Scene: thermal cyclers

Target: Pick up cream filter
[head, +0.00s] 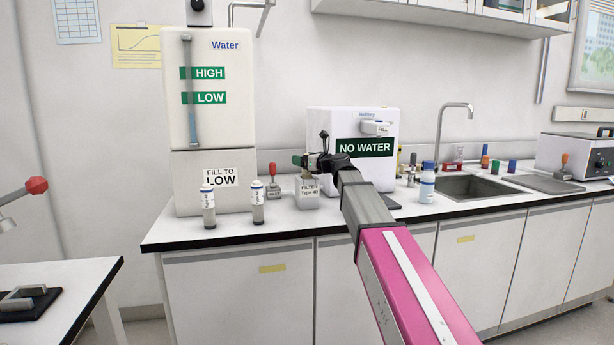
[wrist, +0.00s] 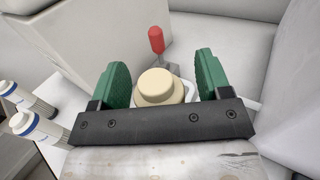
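The cream filter is a pale container (head: 307,192) with a "FILTER TYPE" label, standing upright on the counter in the head view. In the wrist view its round cream top (wrist: 160,88) sits between the two green fingers. My gripper (head: 299,161) is just above the container in the head view. In the wrist view my gripper (wrist: 163,78) is open, with a gap between the cream top and each finger. The black palm bar hides the near lower part of the filter. The arm and gripper hide part of its top in the head view.
Two white-and-grey cartridges (head: 208,206) (head: 258,203) stand left of the filter. A red-handled valve (head: 273,186) is close behind it. A large water tank (head: 212,135) stands left, a "NO WATER" box (head: 383,125) right. A white bottle (head: 427,185) is beside the sink (head: 470,186).

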